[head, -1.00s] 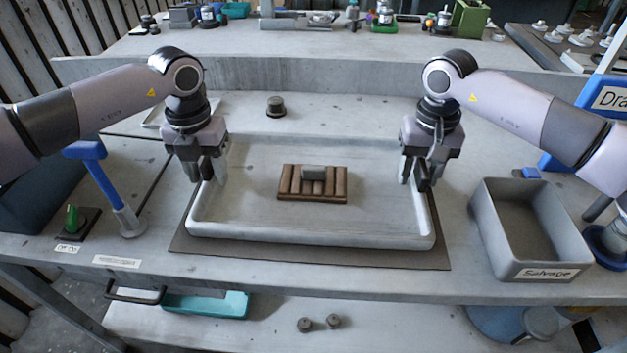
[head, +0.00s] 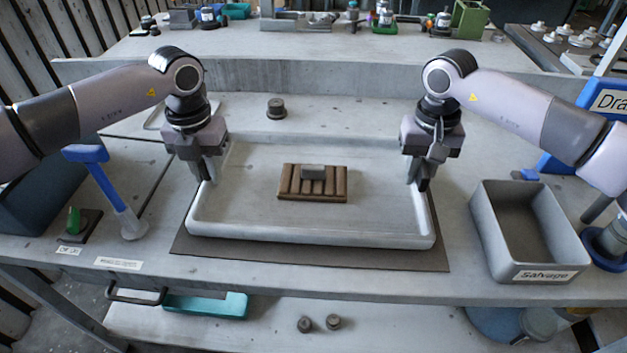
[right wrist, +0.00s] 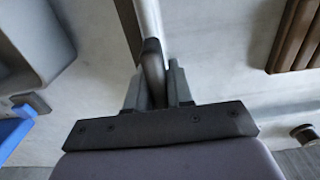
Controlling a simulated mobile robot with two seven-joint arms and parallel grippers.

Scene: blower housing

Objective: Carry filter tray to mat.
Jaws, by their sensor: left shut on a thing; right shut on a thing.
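The filter tray (head: 310,238) is a wide, shallow, pale grey tray, level in the middle of the head view. A dark mat (head: 310,256) shows below its front edge and at its sides; I cannot tell whether they touch. My left gripper (head: 207,178) is shut on the tray's left side. My right gripper (head: 419,183) is shut on its right side. The right wrist view shows my right gripper (right wrist: 153,75) closed around a dark handle-like piece at the wall of the tray (right wrist: 215,60). The fingers hide the gripped parts.
A brown slatted block (head: 313,194) with a grey piece on top lies in the tray. A grey Salvage bin (head: 545,273) stands at right. A blue-topped post (head: 103,185) and green switch (head: 73,220) are at left. A dark knob (head: 276,108) stands behind the tray.

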